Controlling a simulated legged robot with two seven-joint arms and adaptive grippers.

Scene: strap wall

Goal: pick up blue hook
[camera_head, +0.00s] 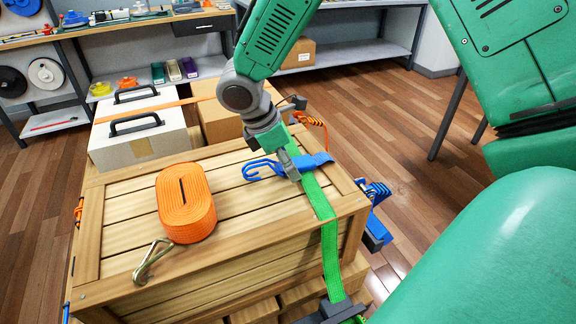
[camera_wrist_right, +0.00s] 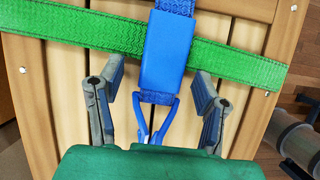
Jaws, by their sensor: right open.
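The blue hook (camera_head: 262,169) lies on top of the wooden crate (camera_head: 120,210), joined to a short blue strap (camera_head: 313,161) that crosses the green strap (camera_head: 329,240). In the right wrist view the blue hook (camera_wrist_right: 157,122) hangs from a flat blue sleeve (camera_wrist_right: 168,50) lying over the green strap. My right gripper (camera_head: 289,166) is low over the crate lid at the hook. In the right wrist view its fingers (camera_wrist_right: 160,85) are open, one on each side of the hook and sleeve, apart from them. My left gripper is not in view.
An orange strap roll (camera_head: 186,203) with a metal hook (camera_head: 152,262) lies left on the crate. White cases (camera_head: 140,133) and a cardboard box (camera_head: 222,122) stand behind. More blue strap gear (camera_head: 377,205) hangs at the crate's right side. Wooden floor (camera_head: 415,140) is clear at right.

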